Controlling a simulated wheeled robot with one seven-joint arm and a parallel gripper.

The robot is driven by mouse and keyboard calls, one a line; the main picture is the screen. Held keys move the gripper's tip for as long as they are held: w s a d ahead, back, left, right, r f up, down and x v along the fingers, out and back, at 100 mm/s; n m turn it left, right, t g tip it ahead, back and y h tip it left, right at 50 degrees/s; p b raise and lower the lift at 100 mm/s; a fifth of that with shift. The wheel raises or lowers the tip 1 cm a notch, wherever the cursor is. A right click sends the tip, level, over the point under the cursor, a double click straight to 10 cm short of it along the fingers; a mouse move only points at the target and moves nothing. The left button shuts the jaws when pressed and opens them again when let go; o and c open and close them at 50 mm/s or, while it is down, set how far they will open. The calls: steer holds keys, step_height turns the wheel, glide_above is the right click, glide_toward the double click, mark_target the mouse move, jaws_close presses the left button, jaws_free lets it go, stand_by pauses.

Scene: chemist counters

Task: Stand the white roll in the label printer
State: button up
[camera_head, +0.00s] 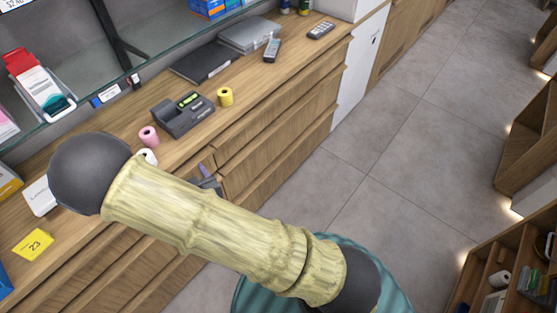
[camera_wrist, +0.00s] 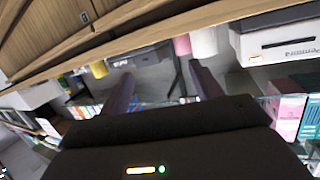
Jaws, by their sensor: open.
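The white roll (camera_head: 149,156) stands on the wooden counter, partly hidden behind my arm in the head view. It also shows at the top of the wrist view (camera_wrist: 203,42). The dark grey label printer (camera_head: 181,116) sits farther along the counter, with a small lit green display. It shows in the wrist view (camera_wrist: 142,58) too, between the yellow and pink rolls. My gripper (camera_head: 207,172) is at the counter's front edge, mostly hidden by my arm. In the wrist view its two fingers (camera_wrist: 160,82) are apart with nothing between them.
A pink roll (camera_head: 149,136) stands close beside the white roll. A yellow roll (camera_head: 225,97) stands on the printer's other side. A white box (camera_head: 40,197) and a yellow card (camera_head: 34,244) lie to the left. A glass shelf runs behind the counter. A dark folder (camera_head: 206,62) lies farther back.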

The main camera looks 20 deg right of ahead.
steer(key=d+r+m+g+h, duration=0.25)
steer(key=d+g, duration=0.45)
steer(key=d, duration=0.4)
steer(key=s+d+r+g, duration=0.5)
steer(key=s+d+r, duration=0.2)
steer(key=s+d, duration=0.3)
steer(key=shift+d+r+n+h, duration=0.15)
steer(key=shift+d+n+h, duration=0.25)
steer(key=shift+d, duration=0.6)
steer(key=shift+c, duration=1.1)
